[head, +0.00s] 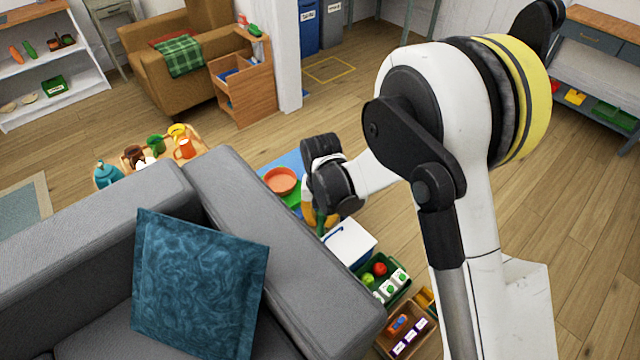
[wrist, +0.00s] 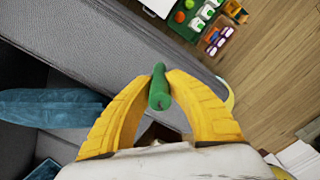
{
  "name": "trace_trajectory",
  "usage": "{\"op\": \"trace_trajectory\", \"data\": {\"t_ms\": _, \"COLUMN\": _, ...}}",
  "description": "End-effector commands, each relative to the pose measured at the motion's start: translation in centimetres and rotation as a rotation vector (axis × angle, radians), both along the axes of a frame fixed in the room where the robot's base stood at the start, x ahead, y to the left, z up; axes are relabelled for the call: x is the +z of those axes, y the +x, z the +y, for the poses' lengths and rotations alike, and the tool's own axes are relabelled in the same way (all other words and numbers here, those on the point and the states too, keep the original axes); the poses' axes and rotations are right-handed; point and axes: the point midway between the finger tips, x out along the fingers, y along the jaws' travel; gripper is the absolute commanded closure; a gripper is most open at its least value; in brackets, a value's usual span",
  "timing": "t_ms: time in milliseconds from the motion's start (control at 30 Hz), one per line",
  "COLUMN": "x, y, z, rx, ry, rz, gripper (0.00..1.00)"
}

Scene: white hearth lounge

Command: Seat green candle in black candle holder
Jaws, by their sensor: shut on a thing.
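My gripper (wrist: 164,82), with yellow fingers, is shut on the green candle (wrist: 159,95) in the wrist view. The candle sits between the fingertips, with one round end facing the camera. In the head view my gripper (head: 318,212) is beyond the sofa's armrest, and a small green part of the candle (head: 321,224) shows below it. I cannot make out the black candle holder in either view; it may be hidden or out of frame.
A grey sofa (head: 290,255) with a teal cushion (head: 200,285) fills the near left. Beyond it are an orange bowl (head: 280,181), a white box (head: 350,240) and a green crate (head: 397,297) of fruit and cartons. Wooden floor (head: 560,215) is clear at right.

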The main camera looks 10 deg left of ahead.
Motion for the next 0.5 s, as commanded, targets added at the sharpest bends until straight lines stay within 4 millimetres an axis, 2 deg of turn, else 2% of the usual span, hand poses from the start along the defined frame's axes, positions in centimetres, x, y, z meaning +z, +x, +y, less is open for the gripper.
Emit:
{"op": "trace_trajectory", "data": {"t_ms": 167, "x": 0.3, "y": 0.2, "z": -0.6, "rx": -0.031, "ry": 0.000, "rz": 0.000, "gripper": 1.00}}
{"op": "trace_trajectory", "data": {"t_ms": 267, "x": 0.6, "y": 0.5, "z": -1.6, "rx": -0.133, "ry": 0.000, "rz": 0.000, "gripper": 1.00}}
{"op": "trace_trajectory", "data": {"t_ms": 367, "x": 1.2, "y": 1.0, "z": -3.2, "rx": -0.310, "ry": 0.000, "rz": 0.000, "gripper": 1.00}}
{"op": "trace_trajectory", "data": {"t_ms": 500, "x": 2.2, "y": 1.7, "z": -6.2, "rx": -0.635, "ry": 0.000, "rz": 0.000, "gripper": 1.00}}
